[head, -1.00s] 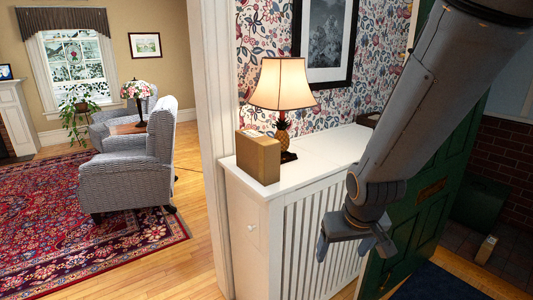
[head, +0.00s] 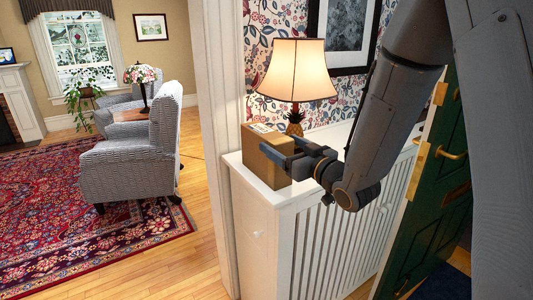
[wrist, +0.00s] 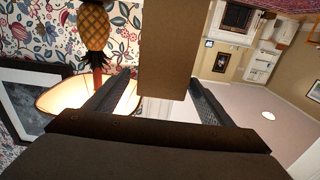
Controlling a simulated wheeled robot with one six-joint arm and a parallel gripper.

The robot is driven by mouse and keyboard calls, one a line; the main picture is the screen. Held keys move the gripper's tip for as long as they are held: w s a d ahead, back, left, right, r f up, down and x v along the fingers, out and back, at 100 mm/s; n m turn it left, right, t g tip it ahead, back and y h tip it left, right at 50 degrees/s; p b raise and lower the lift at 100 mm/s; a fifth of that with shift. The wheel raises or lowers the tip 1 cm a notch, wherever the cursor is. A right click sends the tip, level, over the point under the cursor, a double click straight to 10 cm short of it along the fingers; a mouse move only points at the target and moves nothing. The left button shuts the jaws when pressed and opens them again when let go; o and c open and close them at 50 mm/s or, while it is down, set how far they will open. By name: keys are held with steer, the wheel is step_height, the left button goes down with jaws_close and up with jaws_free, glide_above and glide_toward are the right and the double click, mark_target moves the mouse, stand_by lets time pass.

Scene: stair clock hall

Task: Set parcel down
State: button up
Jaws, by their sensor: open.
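The parcel (head: 258,168) is a brown cardboard box with a pale label on top. It stands upright on the left end of the white radiator cabinet (head: 268,193). My gripper (head: 283,146) is open at the parcel's right side, level with its upper part, and one finger overlaps the box in the head view. In the wrist view the parcel (wrist: 165,50) shows in the gap between the spread fingers (wrist: 155,85). I cannot tell whether either finger touches it.
A lit lamp (head: 297,72) with a pineapple base stands close behind the parcel on the cabinet. A white door frame (head: 222,80) rises just left. A green door (head: 440,200) is to the right. Open wood floor (head: 200,260) lies left.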

mark_target(269, 138)
steer(key=shift+x, duration=0.9)
steer(key=shift+f+p+x, duration=0.15)
steer(key=shift+p+x, duration=0.5)
steer(key=shift+x, duration=0.6)
steer(key=shift+f+p+x, duration=0.1)
steer(key=shift+p+x, duration=0.5)
steer(key=shift+x, duration=0.65)
steer(key=shift+s+a, duration=0.1)
steer(key=shift+a, duration=0.05)
jaws_close()
